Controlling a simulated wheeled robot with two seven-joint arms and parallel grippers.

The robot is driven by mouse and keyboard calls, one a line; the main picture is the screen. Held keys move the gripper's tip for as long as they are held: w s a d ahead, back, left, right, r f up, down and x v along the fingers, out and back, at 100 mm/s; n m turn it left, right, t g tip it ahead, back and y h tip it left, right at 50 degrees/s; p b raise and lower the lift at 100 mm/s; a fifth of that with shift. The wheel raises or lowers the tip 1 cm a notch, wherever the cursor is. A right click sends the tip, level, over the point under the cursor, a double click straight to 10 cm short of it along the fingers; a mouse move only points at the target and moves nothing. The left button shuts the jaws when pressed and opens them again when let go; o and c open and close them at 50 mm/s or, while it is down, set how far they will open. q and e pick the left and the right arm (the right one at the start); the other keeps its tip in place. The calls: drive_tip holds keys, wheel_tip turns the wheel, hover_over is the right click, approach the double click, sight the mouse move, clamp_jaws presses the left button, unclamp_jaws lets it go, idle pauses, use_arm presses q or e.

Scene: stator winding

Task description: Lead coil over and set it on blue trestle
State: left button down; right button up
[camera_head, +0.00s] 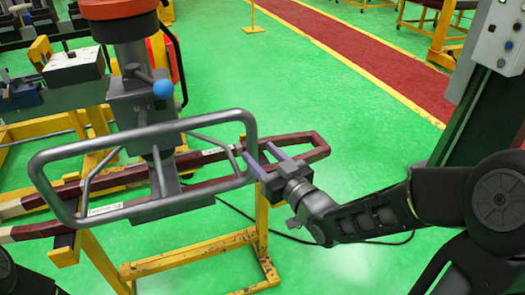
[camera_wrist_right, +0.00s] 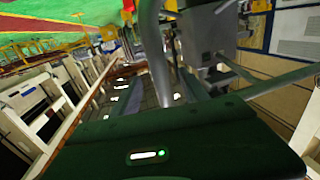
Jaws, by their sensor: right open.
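The coil (camera_head: 296,140) is a long dark red loop with pale bands toward its left end. It lies level across the head view, below a grey tubular handle frame (camera_head: 60,153) on a hoist head (camera_head: 140,105). The hoist's lower clamp (camera_head: 165,182) is at the coil's middle; its grip is hidden. My right gripper (camera_head: 264,158) is open at the handle's right end bar, fingers pointing toward it. Whether the bar is between the fingers is unclear. A grey tube (camera_wrist_right: 157,55) shows close in the right wrist view. My left gripper is out of view. No trestle is clearly blue.
A yellow trestle (camera_head: 190,262) stands under the coil; contact is unclear. A bench with a pale block (camera_head: 72,58) is at the left. A dark control cabinet (camera_head: 478,95) stands at the right. Green floor (camera_head: 330,110) is clear behind, and a cable crosses the floor.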

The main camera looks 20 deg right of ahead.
drive_tip(key=shift+s+r, duration=0.1)
drive_tip(key=shift+s, duration=0.1)
drive_tip(key=shift+w, duration=0.15)
drive_tip(key=w+a+p, duration=0.1)
drive_tip(key=w, duration=0.6)
drive_tip(key=shift+w+a+p, duration=0.25)
drive_tip(key=shift+p, duration=0.1)
clamp_jaws()
idle(1.1)
idle(0.5)
idle(1.5)
